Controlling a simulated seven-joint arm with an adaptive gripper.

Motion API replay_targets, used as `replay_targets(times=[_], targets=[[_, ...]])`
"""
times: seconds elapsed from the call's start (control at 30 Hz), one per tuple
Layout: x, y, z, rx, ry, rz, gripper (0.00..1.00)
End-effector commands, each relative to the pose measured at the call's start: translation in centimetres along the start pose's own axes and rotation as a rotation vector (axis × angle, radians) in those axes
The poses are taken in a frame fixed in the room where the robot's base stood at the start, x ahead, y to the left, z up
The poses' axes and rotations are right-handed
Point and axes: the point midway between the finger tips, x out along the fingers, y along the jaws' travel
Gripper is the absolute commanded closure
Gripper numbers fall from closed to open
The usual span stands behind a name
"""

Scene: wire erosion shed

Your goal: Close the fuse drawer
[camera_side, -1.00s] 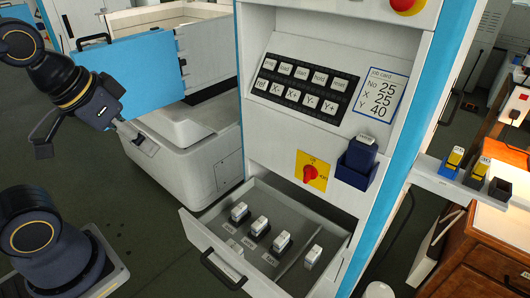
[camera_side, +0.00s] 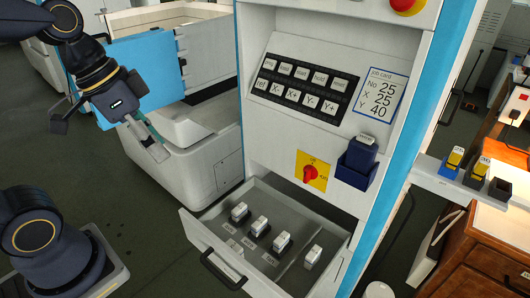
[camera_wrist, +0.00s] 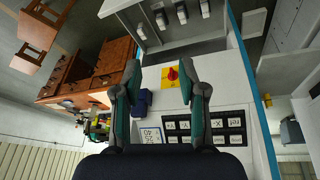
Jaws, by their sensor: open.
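The fuse drawer (camera_side: 195,232) is pulled out at the bottom of the white cabinet in the side view. Its black handle (camera_side: 222,272) is on the front panel. Several white fuses (camera_side: 260,226) stand inside the drawer. My gripper (camera_side: 160,152) is to the left of the cabinet, above and left of the drawer front and apart from it. It is open and empty. In the wrist view, the open drawer (camera_wrist: 155,38) shows upside down at the top, beyond my two spread fingertips (camera_wrist: 161,74). The drawer handle is not visible there.
The cabinet has a red rotary switch (camera_side: 310,174), a key panel (camera_side: 304,86) and a dark blue holder (camera_side: 357,163) above the drawer. A white machine with a blue door (camera_side: 140,70) stands behind my arm. A wooden cabinet (camera_side: 480,250) is at the right.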

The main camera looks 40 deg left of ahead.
Motion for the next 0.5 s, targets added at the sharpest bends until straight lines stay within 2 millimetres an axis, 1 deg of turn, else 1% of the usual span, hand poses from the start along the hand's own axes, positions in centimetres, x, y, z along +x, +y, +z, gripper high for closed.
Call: replay_targets(times=[0.17, 0.27, 0.3, 0.37, 0.43, 0.47, 0.5], targets=[[3.3, -1.7, -1.3, -0.04, -0.124, 0.169, 0.59], [5.9, -3.5, -1.7, -0.1, -0.178, 0.29, 0.59], [7.1, -4.4, -1.7, -0.133, -0.195, 0.343, 0.59], [9.1, -5.8, -1.5, -0.188, -0.213, 0.421, 0.59], [11.4, -7.5, -0.9, -0.262, -0.221, 0.509, 0.59], [12.4, -8.2, -0.6, -0.298, -0.222, 0.547, 0.59], [13.8, -9.2, 0.1, -0.347, -0.222, 0.596, 0.59]])
